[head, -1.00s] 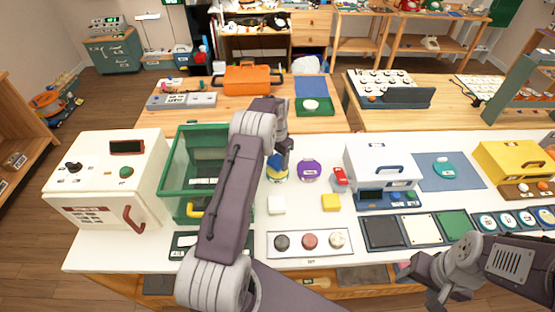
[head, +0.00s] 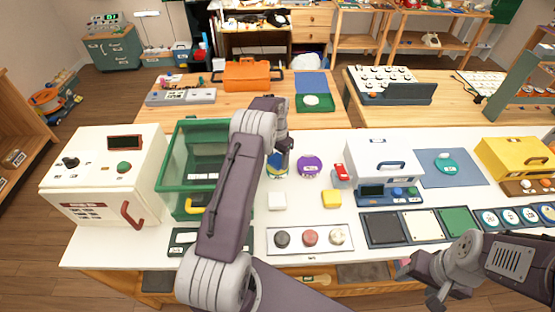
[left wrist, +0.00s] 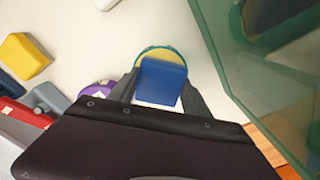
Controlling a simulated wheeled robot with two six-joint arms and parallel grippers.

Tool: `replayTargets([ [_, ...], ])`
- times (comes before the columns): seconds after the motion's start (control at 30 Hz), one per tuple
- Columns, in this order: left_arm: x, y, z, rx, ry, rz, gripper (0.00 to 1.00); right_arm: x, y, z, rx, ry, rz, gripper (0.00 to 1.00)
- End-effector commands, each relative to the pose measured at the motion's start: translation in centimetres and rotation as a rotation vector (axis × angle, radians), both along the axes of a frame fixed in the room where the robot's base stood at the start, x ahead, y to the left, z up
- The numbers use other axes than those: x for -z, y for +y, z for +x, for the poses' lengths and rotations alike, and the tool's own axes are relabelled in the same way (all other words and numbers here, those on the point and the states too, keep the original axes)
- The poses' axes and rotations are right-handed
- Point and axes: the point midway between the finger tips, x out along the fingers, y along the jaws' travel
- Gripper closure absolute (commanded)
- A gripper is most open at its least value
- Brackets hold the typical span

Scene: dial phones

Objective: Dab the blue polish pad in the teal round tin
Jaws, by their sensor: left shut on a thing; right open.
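My left gripper (left wrist: 160,92) is shut on the blue polish pad (left wrist: 162,82); in the head view the left gripper (head: 279,152) is partly hidden by its own arm. A round tin with a teal and yellow rim (left wrist: 153,50) shows just behind the pad in the left wrist view. The pad covers much of this tin, and I cannot tell whether they touch. In the head view the tin (head: 277,174) sits on the white table below the gripper. My right gripper (head: 424,286) is open and empty at the lower right, away from the tin.
A green clear-walled case (head: 180,165) stands close left of the tin. A purple round tin (head: 310,166), a white block (head: 277,201) and a yellow block (head: 331,199) are near. A teal round piece (head: 445,165) lies on a blue mat (head: 457,179) at right.

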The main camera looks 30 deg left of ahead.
Motion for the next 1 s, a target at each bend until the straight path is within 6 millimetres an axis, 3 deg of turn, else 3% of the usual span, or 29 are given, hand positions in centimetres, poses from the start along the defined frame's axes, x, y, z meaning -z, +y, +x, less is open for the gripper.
replayTargets([
  [1.0, 0.82, 0.00, 0.01, 0.000, 0.000, 0.000, 0.77, 0.38, 0.00, 0.00, 0.000, 0.000, 0.000, 0.43],
])
